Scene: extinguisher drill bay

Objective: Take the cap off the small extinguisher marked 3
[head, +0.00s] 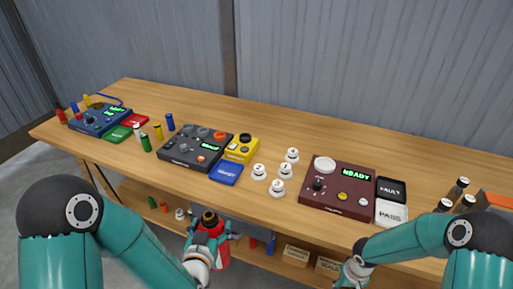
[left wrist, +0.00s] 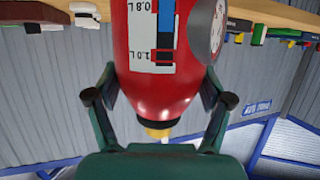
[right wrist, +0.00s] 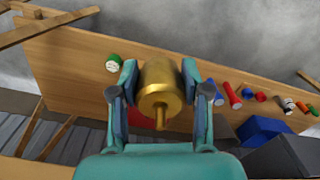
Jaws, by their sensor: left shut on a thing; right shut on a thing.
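A red extinguisher (head: 222,256) with a brass-and-dark neck stands in front of the table. In the left wrist view its red body (left wrist: 160,95) shows a white scale and a round gauge; no number 3 is readable. My left gripper (head: 210,240) is shut around its body near the neck. A brass cylinder with a thin stem (right wrist: 160,88), which looks like the cap, is between the fingers of my right gripper (right wrist: 162,90). My right gripper is shut on it, well right of the extinguisher and apart from it. The cap is not visible in the head view.
The wooden table (head: 270,140) carries a maroon box (head: 340,186), a dark grey box (head: 195,147), a blue box (head: 100,119) and several white knobs (head: 277,187). A lower shelf holds small coloured items. Bare wood lies along the table's back.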

